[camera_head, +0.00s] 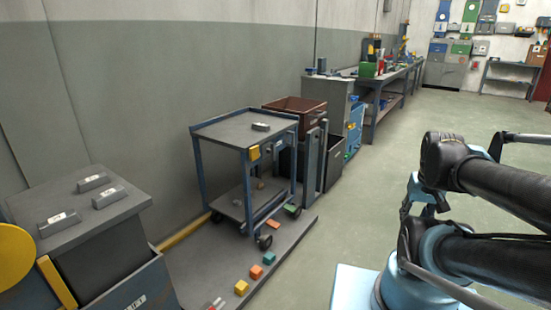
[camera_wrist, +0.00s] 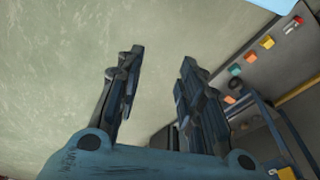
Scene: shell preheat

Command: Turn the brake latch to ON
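A blue-framed cart (camera_head: 240,129) with a grey top and small wheels stands on a low grey platform left of my arm. A yellow piece (camera_head: 254,152) sits at its near top corner; it may be the brake latch, but its setting and any ON marking are too small to read. A yellow piece (camera_wrist: 286,173) also shows at the bottom right of the wrist view, by the blue cart frame. My gripper (camera_wrist: 160,58) is open and empty, its fingers apart over bare floor and clear of the cart. The gripper's fingers are not visible in the head view.
Several coloured blocks, one yellow (camera_head: 241,287), lie on the platform (camera_head: 292,233) in front of the cart. A grey cabinet (camera_head: 95,225) with grey bars on top stands at left. A brown bin (camera_head: 296,108) and workbenches stand behind. The floor (camera_head: 390,170) at centre right is clear.

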